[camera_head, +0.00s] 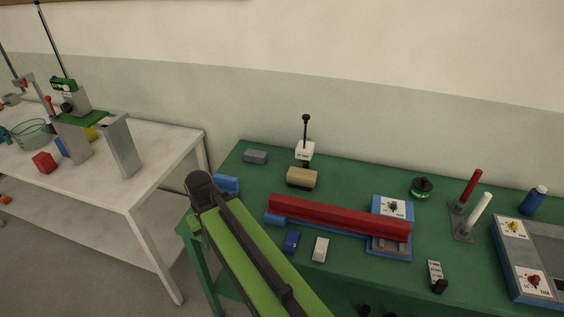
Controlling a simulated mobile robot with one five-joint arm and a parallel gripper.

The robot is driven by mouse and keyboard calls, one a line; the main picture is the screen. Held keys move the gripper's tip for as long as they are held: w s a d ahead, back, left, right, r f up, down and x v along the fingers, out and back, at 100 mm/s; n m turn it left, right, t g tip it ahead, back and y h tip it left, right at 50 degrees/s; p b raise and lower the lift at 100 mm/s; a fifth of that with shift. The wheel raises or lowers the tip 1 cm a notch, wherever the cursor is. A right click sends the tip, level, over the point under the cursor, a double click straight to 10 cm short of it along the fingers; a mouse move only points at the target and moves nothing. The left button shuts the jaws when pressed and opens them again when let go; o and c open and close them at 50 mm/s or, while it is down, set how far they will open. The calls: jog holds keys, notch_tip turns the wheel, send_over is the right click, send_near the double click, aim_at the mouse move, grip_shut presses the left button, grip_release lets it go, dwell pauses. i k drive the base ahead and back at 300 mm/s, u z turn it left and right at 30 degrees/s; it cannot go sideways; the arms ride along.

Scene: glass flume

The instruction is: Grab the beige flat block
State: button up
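A small, pale beige flat block (320,249) lies on the green table near its front edge, just right of a dark blue block (291,242). I cannot tell for sure which of the two is the beige flat block. My green and black arm crosses the lower left of the view, to the left of both blocks.
A long red bar on a blue base (340,215) lies between the two blocks. A grey block (255,157) sits at the back left. Red and white posts (473,205) and a control box (530,260) stand at right. A white table (150,190) stands at left.

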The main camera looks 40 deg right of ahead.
aim_at(295, 175)
jog(key=u, duration=0.2)
jog(key=i, duration=1.05)
jog(key=u, duration=0.4)
